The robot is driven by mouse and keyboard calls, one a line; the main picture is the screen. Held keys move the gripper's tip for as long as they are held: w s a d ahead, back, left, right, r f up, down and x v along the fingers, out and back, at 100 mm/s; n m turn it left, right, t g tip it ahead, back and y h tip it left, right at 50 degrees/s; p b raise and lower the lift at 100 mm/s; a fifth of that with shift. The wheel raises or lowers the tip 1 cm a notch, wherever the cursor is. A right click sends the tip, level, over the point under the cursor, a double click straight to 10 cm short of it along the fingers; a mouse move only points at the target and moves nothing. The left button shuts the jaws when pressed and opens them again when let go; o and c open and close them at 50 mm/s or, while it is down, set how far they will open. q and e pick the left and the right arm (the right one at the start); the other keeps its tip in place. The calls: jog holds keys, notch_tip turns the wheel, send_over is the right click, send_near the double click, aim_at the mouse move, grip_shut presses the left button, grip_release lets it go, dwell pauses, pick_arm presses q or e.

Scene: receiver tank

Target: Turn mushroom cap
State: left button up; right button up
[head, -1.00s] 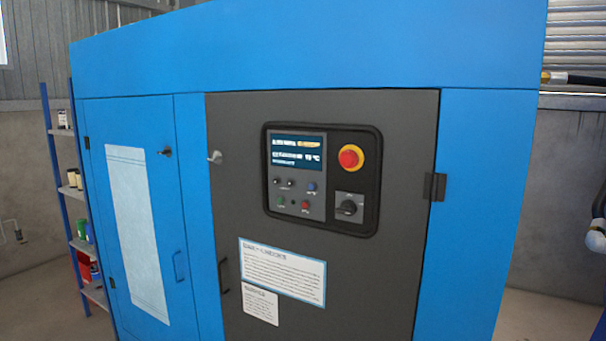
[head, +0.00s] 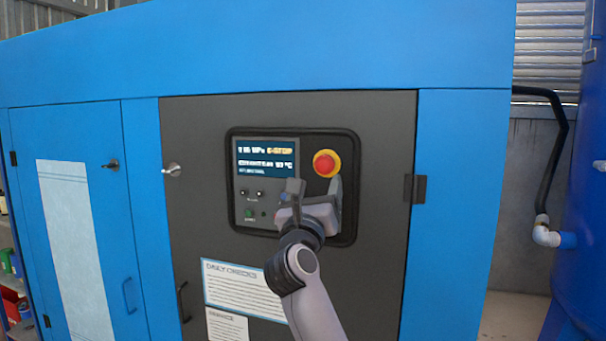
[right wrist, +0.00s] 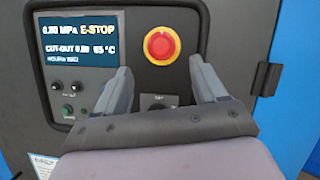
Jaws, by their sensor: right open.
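The mushroom cap is a red round button on a yellow ring (head: 325,163), at the upper right of the control panel. It also shows in the right wrist view (right wrist: 161,45), above and ahead of the fingers and apart from them. My right gripper (head: 314,186) is in front of the panel, just below the cap, with its fingers pointing up. In the right wrist view my right gripper (right wrist: 163,80) is open, with nothing between its fingers. It hides part of the lower panel, including most of the rotary switch (right wrist: 158,101). My left gripper is not in view.
The panel's display (head: 266,168) reads E-STOP. Small buttons, one of them green (head: 248,213), sit below it. The dark door has a latch (head: 171,170), a hinge (head: 415,188) and paper notices (head: 245,285). A blue tank (head: 585,200) with a pipe stands at right.

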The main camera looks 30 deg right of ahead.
aim_at(324, 170)
jog(key=p+x, duration=0.1)
jog(key=x, duration=0.3)
jog(key=shift+w+d+r, duration=0.1)
jog(key=shift+d+r, duration=0.1)
jog(key=shift+d, duration=0.15)
jog(key=shift+x, duration=1.05)
jog(key=shift+f, duration=0.1)
jog(key=shift+c, duration=0.3)
